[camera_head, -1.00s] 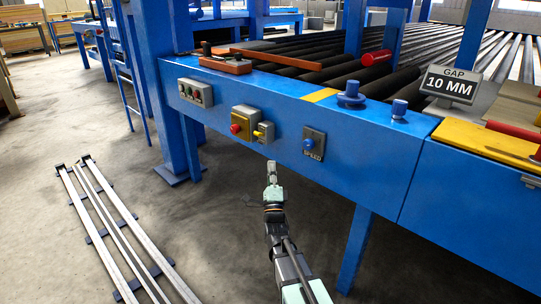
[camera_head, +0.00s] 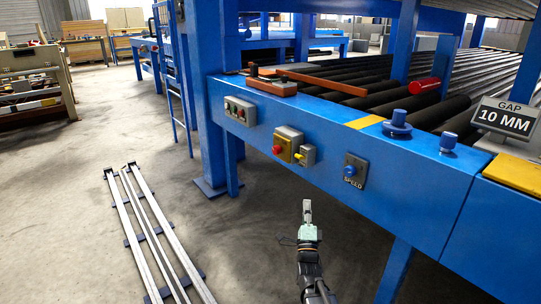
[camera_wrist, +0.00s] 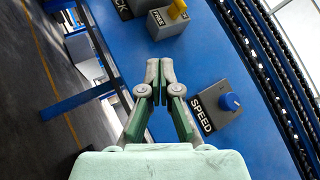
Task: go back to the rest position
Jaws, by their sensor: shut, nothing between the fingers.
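My gripper (camera_head: 307,207) is shut and empty. In the head view it points up, in front of and below the blue machine frame (camera_head: 405,190), left of the grey SPEED box with its blue knob (camera_head: 350,170). In the wrist view my gripper (camera_wrist: 158,64) has its fingertips together over the blue panel. The SPEED knob (camera_wrist: 231,101) is to the right of the fingers, apart from them. The grey box with the yellow knob (camera_wrist: 177,9) lies above the fingertips.
A red button on a yellow plate (camera_head: 277,150) and a button box (camera_head: 240,111) sit on the panel. Metal rails (camera_head: 150,235) lie on the floor at left. A blue leg (camera_head: 394,270) stands right of my arm. The floor between is clear.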

